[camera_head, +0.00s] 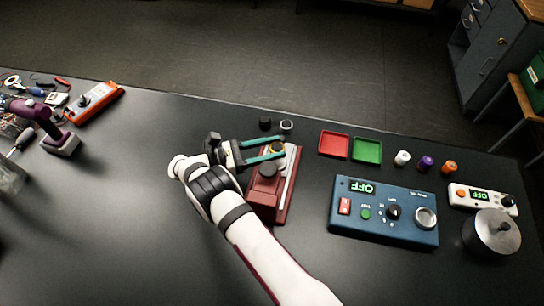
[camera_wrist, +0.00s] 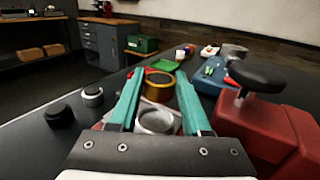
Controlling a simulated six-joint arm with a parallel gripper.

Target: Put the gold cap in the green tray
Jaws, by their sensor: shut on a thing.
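The gold cap (camera_wrist: 159,86) is a short gold ring with a dark top, held between the teal fingertips of my gripper (camera_wrist: 158,88) in the wrist view. In the head view the gold cap (camera_head: 277,147) shows small between the fingers of my gripper (camera_head: 277,150), at the far end of the dark red brewer. A silver ring (camera_wrist: 156,122) lies below and nearer than the cap in the wrist view. The green tray (camera_head: 367,151) is to the right, looks empty, and also shows beyond the fingertips in the wrist view (camera_wrist: 166,65).
A red tray (camera_head: 334,144) adjoins the green tray on its left. The dark red brewer (camera_head: 284,202) is under my gripper. A black cap (camera_head: 265,123) and a silver-topped cap (camera_head: 286,126) stand behind it. A blue control box (camera_head: 385,225) is in front of the trays.

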